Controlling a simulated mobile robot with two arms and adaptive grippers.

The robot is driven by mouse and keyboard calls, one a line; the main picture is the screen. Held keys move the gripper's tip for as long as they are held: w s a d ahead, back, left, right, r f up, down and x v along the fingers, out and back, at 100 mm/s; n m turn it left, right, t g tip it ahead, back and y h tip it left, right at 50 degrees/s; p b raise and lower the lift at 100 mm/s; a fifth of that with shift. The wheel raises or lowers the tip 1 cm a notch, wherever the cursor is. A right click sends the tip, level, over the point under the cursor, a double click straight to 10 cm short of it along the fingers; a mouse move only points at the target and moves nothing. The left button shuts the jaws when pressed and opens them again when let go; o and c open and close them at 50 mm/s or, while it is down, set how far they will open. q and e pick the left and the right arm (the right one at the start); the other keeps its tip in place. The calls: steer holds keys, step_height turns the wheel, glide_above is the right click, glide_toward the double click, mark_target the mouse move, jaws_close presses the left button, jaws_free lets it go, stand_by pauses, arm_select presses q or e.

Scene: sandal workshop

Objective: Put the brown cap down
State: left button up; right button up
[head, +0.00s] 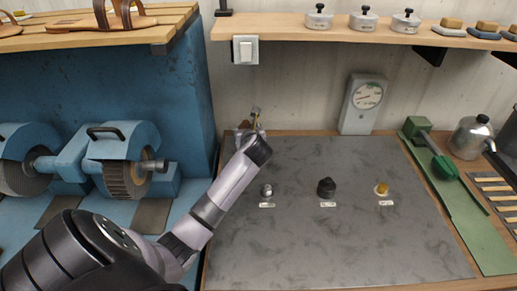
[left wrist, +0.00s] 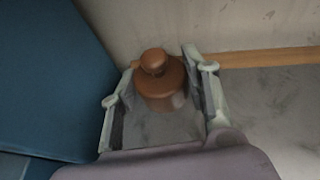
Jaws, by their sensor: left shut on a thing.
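The brown cap (left wrist: 163,88), a rounded body with a small knob on top, sits between the two fingers of my left gripper (left wrist: 160,78) in the left wrist view. The gripper is shut on it. In the head view my left gripper (head: 250,128) is at the back left corner of the grey slab (head: 300,245), mostly hidden behind my own wrist. The cap cannot be made out clearly there. I cannot tell whether the cap touches the surface below. My right gripper is not in view.
On the slab stand a silver knob (head: 266,190), a black knob (head: 327,187) and a brass knob (head: 382,188), each with a label. A dial gauge (head: 363,104) stands behind. A blue machine (head: 190,90) borders the left. The slab's front is clear.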

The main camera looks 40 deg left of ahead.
arm_select(q)
steer(key=shift+f, duration=3.15)
steer(key=shift+f, duration=0.1)
steer(key=o, duration=1.1)
steer(key=shift+s+d+r, duration=0.1)
steer(key=shift+d+r, duration=0.1)
steer(key=v, duration=1.1)
steer(key=shift+s+d+r, duration=0.15)
steer(key=shift+s+d, duration=0.05)
